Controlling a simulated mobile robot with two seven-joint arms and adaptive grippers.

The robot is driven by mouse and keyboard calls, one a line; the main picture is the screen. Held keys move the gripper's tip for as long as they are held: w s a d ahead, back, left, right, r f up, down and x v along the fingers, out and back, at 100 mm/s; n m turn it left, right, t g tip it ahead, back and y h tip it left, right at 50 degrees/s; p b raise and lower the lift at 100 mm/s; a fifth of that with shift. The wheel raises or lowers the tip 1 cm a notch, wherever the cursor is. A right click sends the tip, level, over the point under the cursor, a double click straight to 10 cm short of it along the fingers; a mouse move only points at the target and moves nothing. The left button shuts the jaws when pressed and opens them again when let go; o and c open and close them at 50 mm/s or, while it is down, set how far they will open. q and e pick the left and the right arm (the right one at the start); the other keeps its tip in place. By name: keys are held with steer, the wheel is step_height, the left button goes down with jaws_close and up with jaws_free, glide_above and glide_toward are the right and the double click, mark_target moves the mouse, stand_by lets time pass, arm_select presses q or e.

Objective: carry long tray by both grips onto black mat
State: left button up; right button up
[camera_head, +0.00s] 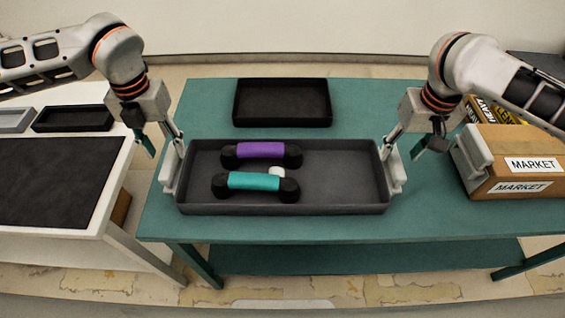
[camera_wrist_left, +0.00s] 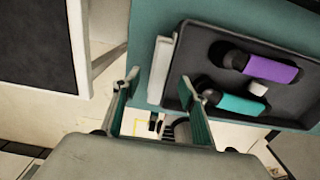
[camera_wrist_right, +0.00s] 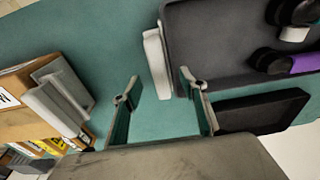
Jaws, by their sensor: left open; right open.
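The long dark grey tray (camera_head: 330,203) sits on the green table, with a light grip at each short end. The black mat (camera_head: 55,180) lies on the white table at left.
An empty black tray (camera_head: 283,122) stands behind the long tray. A cardboard box (camera_head: 510,150) marked MARKET stands at the right of the green table (camera_head: 330,232). Small grey (camera_head: 14,120) and black trays (camera_head: 72,128) stand behind the mat. A gap separates the two tables.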

mark_target(174, 168)
arm_select(q)
steer(key=shift+s+r, duration=0.2)
steer(key=shift+s, duration=0.2)
arm_select(e)
steer(key=shift+s+r, duration=0.15)
steer(key=shift+s, duration=0.3)
arm_select(q)
steer(key=shift+f, duration=0.6)
arm_select(e)
steer(key=shift+w+f, duration=0.15)
steer(key=shift+f, duration=0.45)
arm_select(q)
steer(key=shift+w+f, duration=0.1)
steer(key=shift+f, duration=3.3)
arm_select(e)
steer(key=shift+w+f, duration=0.25)
steer(key=shift+f, duration=1.45)
steer(key=shift+w+f, duration=0.2)
steer(key=shift+f, duration=1.45)
arm_select(q)
steer(key=shift+c, duration=0.4)
arm_select(e)
steer(key=shift+c, duration=0.4)
